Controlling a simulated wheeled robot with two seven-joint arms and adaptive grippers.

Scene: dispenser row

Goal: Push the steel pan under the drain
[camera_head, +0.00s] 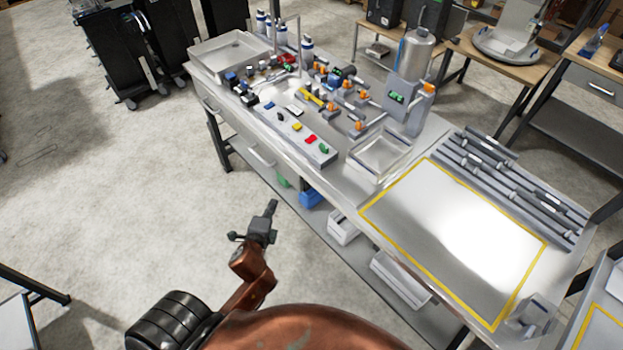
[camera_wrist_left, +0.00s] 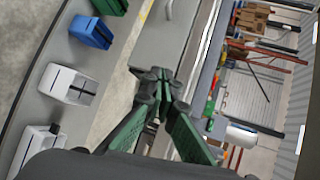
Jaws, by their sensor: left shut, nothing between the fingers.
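A square, shallow steel pan (camera_head: 380,153) sits on the workbench, in front of the grey dispenser stand (camera_head: 403,105) with a steel tank on top. A larger steel tray (camera_head: 229,48) sits at the bench's far left end. I cannot tell which part is the drain. My left gripper (camera_head: 272,206) is shut and empty, over the floor off the bench's near side, well apart from the pan. In the left wrist view its green-padded fingers (camera_wrist_left: 158,76) meet beside the bench's edge; the pan does not show there. My right gripper is not in view.
Several colored buttons sit on a control strip (camera_head: 290,133) along the bench's front, with orange-handled valves behind. A yellow-outlined area (camera_head: 455,240) on the right is clear. Metal rods (camera_head: 510,185) lie behind it. White bins (camera_head: 400,278) and a blue bin (camera_head: 311,198) stand on the lower shelf.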

